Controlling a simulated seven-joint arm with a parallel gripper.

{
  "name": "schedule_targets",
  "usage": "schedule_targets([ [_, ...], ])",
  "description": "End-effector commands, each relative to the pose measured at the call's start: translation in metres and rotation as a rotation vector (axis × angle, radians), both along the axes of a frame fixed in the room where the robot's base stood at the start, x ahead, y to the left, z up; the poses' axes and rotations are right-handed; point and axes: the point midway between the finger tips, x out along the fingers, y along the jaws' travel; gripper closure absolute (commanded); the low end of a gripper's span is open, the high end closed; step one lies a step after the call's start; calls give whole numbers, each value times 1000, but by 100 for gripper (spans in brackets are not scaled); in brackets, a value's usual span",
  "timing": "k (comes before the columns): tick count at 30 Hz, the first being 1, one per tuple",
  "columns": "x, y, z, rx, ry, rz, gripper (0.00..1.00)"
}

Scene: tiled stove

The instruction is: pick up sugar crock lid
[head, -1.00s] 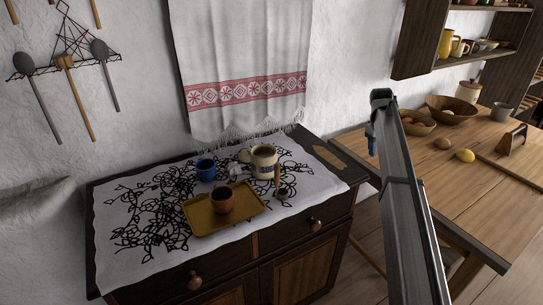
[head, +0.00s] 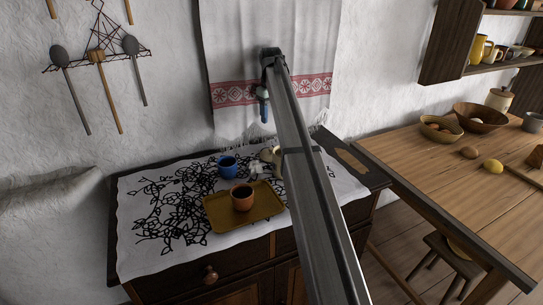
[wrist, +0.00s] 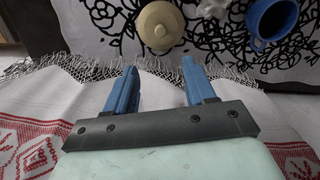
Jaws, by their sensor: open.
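The round cream sugar crock lid (wrist: 160,25), with a small knob at its middle, shows at the top of the wrist view. In the head view a pale shape that seems to be the lid (head: 266,154) lies right of the blue mug (head: 228,166). The cream crock (head: 278,162) beside it is mostly hidden behind my arm. My gripper (head: 264,106) is high in front of the hanging towel, above the back of the cabinet. In the wrist view its blue fingers (wrist: 160,78) are apart and empty, with the lid beyond their tips.
A mustard tray (head: 217,216) with a brown cup (head: 242,197) stands in front on the patterned cloth (head: 150,235). The blue mug also shows in the wrist view (wrist: 272,20). The fringed towel (head: 230,60) hangs close behind my gripper. A wooden table (head: 450,180) stands right.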

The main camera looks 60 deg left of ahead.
Motion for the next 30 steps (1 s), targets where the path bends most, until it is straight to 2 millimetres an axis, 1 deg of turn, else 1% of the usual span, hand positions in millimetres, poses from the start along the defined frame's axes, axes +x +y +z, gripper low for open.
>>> schedule_targets([
  [5, 0, -1, -18, -2, 0, 0, 46],
  [15, 0, -1, -73, -1, 0, 0, 46],
  [18, 0, -1, -82, 0, 0, 0, 46],
  [25, -1, -3, -93, -1, 0, 0, 46],
  [30, -2, -8, -114, 0, 0, 0, 46],
])
